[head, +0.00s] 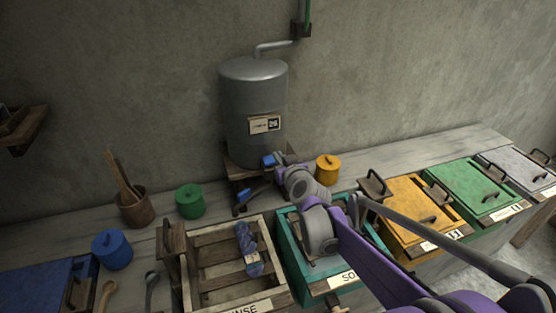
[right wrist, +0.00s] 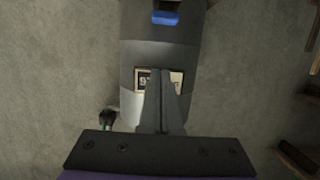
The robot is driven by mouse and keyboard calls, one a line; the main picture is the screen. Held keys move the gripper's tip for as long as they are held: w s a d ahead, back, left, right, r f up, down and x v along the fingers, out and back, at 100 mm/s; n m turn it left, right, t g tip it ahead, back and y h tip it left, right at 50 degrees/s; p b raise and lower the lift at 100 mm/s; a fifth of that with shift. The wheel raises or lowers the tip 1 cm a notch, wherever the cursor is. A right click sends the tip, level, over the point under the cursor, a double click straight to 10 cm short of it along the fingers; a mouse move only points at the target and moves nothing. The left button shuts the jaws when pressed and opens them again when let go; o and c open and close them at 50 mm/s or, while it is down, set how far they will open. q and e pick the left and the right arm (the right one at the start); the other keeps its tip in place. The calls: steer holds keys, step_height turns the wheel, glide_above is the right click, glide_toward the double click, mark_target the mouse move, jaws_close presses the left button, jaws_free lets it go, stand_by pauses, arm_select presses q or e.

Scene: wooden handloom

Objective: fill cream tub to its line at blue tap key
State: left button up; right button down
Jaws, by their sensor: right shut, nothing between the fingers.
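The grey metal tank (head: 253,108) stands on a wooden stand against the wall and carries a small printed label. A blue tap key (head: 268,160) shows low on the tank front; the right wrist view shows a blue key (right wrist: 166,18) at the top edge, past the fingertips. My right gripper (head: 283,160) is beside the key in the head view, partly hidden by its own wrist. In the right wrist view its fingers (right wrist: 160,75) are together and empty, apart from the key. I cannot make out a cream tub in either view. My left gripper is not in view.
A rinse crate (head: 206,232) holds a blue skein (head: 248,250). My right arm crosses over a teal bin (head: 285,228). Yellow (head: 405,222) and green (head: 468,190) lidded bins stand to the right. Blue (head: 112,250), green (head: 190,202) and yellow (head: 328,170) pots stand on the bench.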

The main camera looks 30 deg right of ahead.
glide_above(271, 162)
steer(key=s, duration=0.1)
step_height(271, 162, down, 2)
steer(key=f, duration=0.1)
steer(key=f+b, duration=0.1)
steer(key=f, duration=0.1)
steer(key=shift+w+f, duration=0.1)
steer(key=shift+w, duration=0.25)
steer(key=shift+s+f, duration=0.15)
steer(key=shift+f, duration=0.2)
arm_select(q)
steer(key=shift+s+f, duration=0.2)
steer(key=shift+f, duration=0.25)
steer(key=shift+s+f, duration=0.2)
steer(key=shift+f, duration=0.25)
arm_select(e)
steer(key=shift+f, duration=0.1)
